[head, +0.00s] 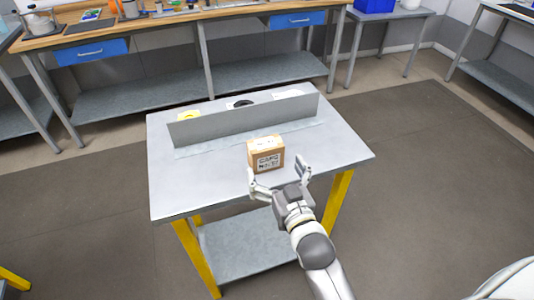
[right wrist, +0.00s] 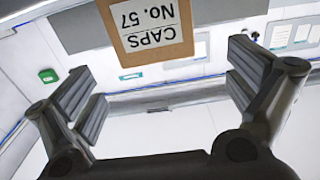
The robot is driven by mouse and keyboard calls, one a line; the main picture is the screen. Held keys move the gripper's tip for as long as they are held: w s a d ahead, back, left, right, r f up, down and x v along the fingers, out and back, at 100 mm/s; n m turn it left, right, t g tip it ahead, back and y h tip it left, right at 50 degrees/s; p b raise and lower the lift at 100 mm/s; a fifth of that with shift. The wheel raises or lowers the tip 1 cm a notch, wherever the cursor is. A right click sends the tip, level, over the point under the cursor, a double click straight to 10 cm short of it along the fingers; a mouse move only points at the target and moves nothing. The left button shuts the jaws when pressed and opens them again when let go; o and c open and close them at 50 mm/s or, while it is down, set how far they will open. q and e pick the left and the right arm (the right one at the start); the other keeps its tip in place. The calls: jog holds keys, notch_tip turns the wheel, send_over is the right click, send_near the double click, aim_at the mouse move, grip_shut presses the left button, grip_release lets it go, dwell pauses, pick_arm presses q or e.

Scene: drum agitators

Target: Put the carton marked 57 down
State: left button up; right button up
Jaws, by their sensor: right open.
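The carton marked 57 (head: 265,153) is a small brown box with a white label. It sits upright on the grey top of a table (head: 190,195) with yellow legs, in front of a low grey panel. In the right wrist view the carton (right wrist: 150,25) shows upside down at the top, its label reading "CAPS No. 57". My right gripper (head: 278,167) is open at the near side of the carton. In the right wrist view its fingers (right wrist: 160,78) stand wide apart with nothing between them, and the carton lies beyond the fingertips. My left gripper is not in view.
The upright grey panel (head: 245,120) crosses the table behind the carton. Behind it are a yellow item (head: 188,115) and a black item (head: 243,103). The table top is bare to the left and right of the carton. Workbenches with blue drawers (head: 92,51) line the back wall.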

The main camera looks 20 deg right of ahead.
aim_at(269, 153)
jog(key=w, duration=0.3)
jog(key=shift+w, duration=0.15)
jog(key=shift+w+r+p, duration=0.15)
jog(key=shift+w+p, duration=0.3)
jog(key=shift+w, duration=0.1)
jog(key=w+p, duration=0.1)
jog(key=w, duration=0.2)
jog(key=shift+w+d, duration=0.1)
jog(key=shift+w, duration=0.55)
jog(key=shift+s, duration=0.1)
jog(key=c, duration=1.2)
